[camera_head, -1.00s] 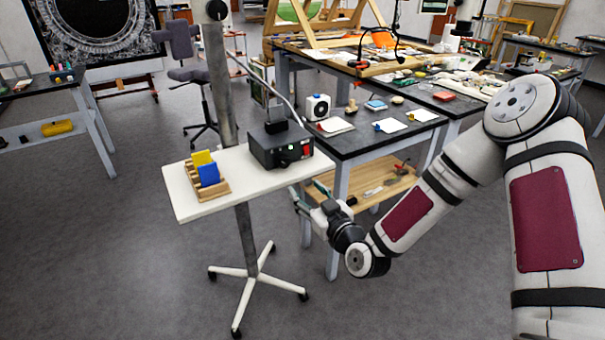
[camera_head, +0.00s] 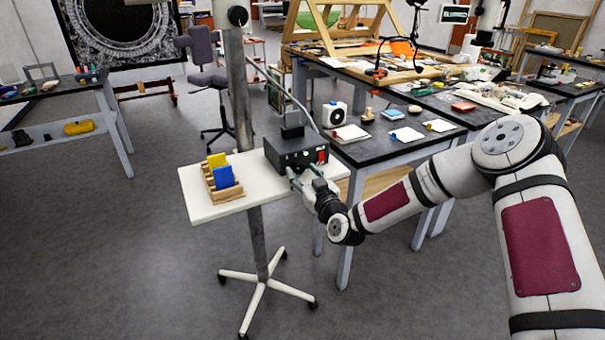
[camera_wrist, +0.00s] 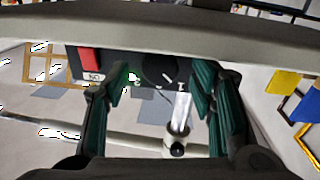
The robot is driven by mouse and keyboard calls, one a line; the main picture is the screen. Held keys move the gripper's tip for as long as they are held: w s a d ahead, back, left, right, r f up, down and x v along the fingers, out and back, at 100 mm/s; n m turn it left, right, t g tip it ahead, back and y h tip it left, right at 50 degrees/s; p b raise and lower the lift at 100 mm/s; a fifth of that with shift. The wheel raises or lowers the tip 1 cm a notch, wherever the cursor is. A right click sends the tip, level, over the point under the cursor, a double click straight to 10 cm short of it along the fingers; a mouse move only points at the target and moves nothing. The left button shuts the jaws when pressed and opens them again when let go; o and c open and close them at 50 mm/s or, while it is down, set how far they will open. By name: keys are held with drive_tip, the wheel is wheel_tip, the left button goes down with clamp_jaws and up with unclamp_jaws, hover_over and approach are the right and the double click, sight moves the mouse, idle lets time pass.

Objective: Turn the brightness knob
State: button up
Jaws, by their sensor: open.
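The brightness knob (camera_wrist: 160,70) is a round black dial with a white scale on the dark front panel of a black control box (camera_head: 296,153). The box sits on a small white stand table. In the wrist view the knob shows between the two teal fingers of my gripper (camera_wrist: 158,86), which is open. I cannot tell whether either finger touches the knob. In the head view my gripper (camera_head: 299,174) is at the front of the box and hides the knob.
A red switch (camera_wrist: 89,61) is beside the knob on the panel. A wooden rack (camera_head: 215,190) with yellow and blue cards stands left of the box on the white table (camera_head: 255,203). A dark workbench (camera_head: 375,152) with small items is to the right.

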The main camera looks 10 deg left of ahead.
drive_tip(key=shift+w+a, duration=0.2)
drive_tip(key=shift+w, duration=0.2)
drive_tip(key=shift+c, duration=0.3)
drive_tip(key=c, duration=1.1)
drive_tip(key=shift+m, duration=0.3)
drive_tip(key=m, duration=0.4)
drive_tip(key=shift+b, duration=0.3)
drive_tip(key=m, duration=0.4)
drive_tip(key=shift+m+g+b, duration=0.3)
drive_tip(key=shift+m+b, duration=0.1)
drive_tip(key=shift+r, duration=0.1)
